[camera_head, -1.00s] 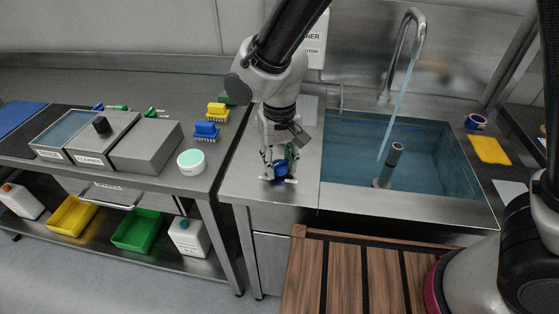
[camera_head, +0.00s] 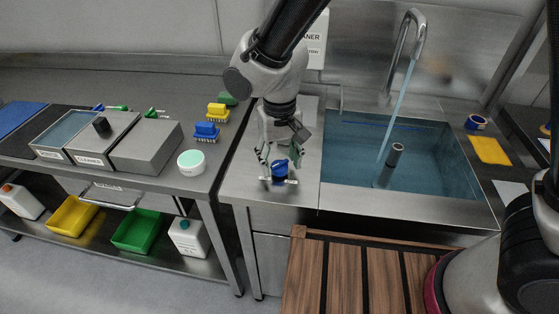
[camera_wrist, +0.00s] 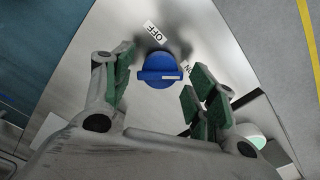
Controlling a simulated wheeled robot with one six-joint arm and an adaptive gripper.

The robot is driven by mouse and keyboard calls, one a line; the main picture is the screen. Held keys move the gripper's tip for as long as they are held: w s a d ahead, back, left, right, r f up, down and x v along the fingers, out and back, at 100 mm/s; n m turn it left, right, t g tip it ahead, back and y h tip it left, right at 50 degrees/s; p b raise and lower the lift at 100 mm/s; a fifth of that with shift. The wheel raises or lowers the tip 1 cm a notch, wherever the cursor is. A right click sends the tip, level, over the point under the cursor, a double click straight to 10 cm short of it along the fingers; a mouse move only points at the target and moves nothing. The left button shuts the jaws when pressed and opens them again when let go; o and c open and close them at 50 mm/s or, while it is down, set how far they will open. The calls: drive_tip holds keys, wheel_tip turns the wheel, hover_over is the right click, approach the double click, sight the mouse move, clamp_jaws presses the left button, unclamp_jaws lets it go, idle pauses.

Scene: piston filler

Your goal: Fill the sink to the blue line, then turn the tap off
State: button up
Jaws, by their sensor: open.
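The sink (camera_head: 335,183) at the right holds bluish water, and a stream (camera_head: 398,100) runs into it from the curved tap spout (camera_head: 418,35). A blue line (camera_head: 375,126) shows on the sink's back wall, above the water surface. A grey standpipe (camera_head: 390,165) stands in the water. The blue tap knob (camera_head: 280,168) is on the steel counter left of the sink. In the wrist view the knob (camera_wrist: 159,72) lies between and beyond the fingers, with its bar near level and OFF and ON labels beside it. My gripper (camera_head: 278,158) is open above the knob; contact is not visible.
A wooden slatted platform (camera_head: 345,265) stands in front of the sink. Left is a counter with grey boxes (camera_head: 145,147), a round tub (camera_head: 191,161) and brushes (camera_head: 206,130). A yellow cloth (camera_head: 489,150) and blue tape roll (camera_head: 476,122) lie right of the sink.

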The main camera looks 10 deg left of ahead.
sight(280, 166)
wheel_tip(280, 166, up, 11)
idle(0.3)
drive_tip(key=s+d+r+m+t, duration=0.1)
drive_tip(key=s+d+r+m, duration=0.1)
drive_tip(key=d, duration=1.3)
drive_tip(key=s+d+r+m+t, duration=0.2)
drive_tip(key=d+r, duration=0.3)
drive_tip(key=d, duration=1)
drive_tip(key=s+d+r+m+t, duration=0.1)
drive_tip(key=d+r, duration=0.3)
drive_tip(key=d, duration=1.1)
drive_tip(key=shift+s+m, duration=0.4)
drive_tip(key=shift+s, duration=0.15)
